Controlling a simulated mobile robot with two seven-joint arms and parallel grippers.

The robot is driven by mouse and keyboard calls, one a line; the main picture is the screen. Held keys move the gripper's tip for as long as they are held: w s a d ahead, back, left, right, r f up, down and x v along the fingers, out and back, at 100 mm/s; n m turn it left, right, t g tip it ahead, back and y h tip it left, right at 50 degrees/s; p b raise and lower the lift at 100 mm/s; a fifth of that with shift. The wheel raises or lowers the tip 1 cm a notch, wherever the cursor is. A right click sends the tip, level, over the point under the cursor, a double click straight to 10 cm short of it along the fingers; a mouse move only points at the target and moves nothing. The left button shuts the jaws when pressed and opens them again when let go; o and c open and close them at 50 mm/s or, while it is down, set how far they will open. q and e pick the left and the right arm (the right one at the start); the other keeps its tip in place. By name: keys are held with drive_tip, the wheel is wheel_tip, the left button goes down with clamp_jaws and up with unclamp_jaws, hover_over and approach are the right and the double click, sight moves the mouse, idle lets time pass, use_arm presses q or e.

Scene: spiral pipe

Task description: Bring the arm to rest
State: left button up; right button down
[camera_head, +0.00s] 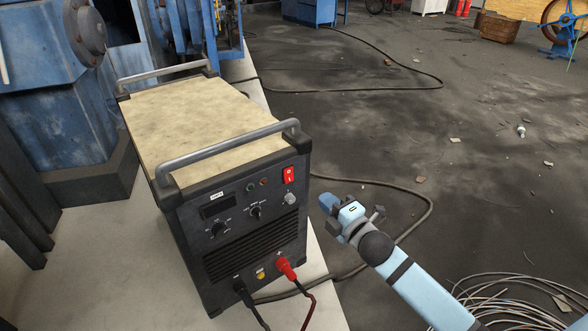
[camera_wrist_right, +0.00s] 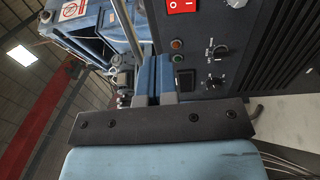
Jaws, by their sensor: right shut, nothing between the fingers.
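My right arm (camera_head: 418,290) comes in from the lower right in the head view. Its gripper (camera_head: 328,203) is just right of the front panel of a black welding machine (camera_head: 255,225), apart from it. In the right wrist view the two blue fingers (camera_wrist_right: 155,78) are together with nothing between them. The machine's red rocker switch (camera_head: 288,175) shows on the upper right of its panel, and at the top of the wrist view (camera_wrist_right: 184,5). My left gripper is not in view.
The machine stands on a pale surface (camera_head: 90,270). A red plug (camera_head: 285,268) and a black plug (camera_head: 241,288) with cables are at its lower front. Coiled wire (camera_head: 500,300) lies at the lower right. Blue machinery (camera_head: 60,115) stands at the left; dark floor (camera_head: 480,170) is mostly open.

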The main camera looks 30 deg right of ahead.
drive_tip(key=s+a+f+m+g, duration=0.3)
drive_tip(key=s+a+f+m, duration=0.2)
drive_tip(key=s+a+m, duration=0.3)
drive_tip(key=s+a+f+m+g+y, duration=0.1)
drive_tip(key=s+a+f+m+g, duration=0.2)
drive_tip(key=s, duration=0.9)
drive_tip(key=a+f+m, duration=0.3)
drive_tip(key=a+m, duration=0.2)
drive_tip(key=shift+s+m+g, duration=0.15)
drive_tip(key=shift+m+g, duration=0.15)
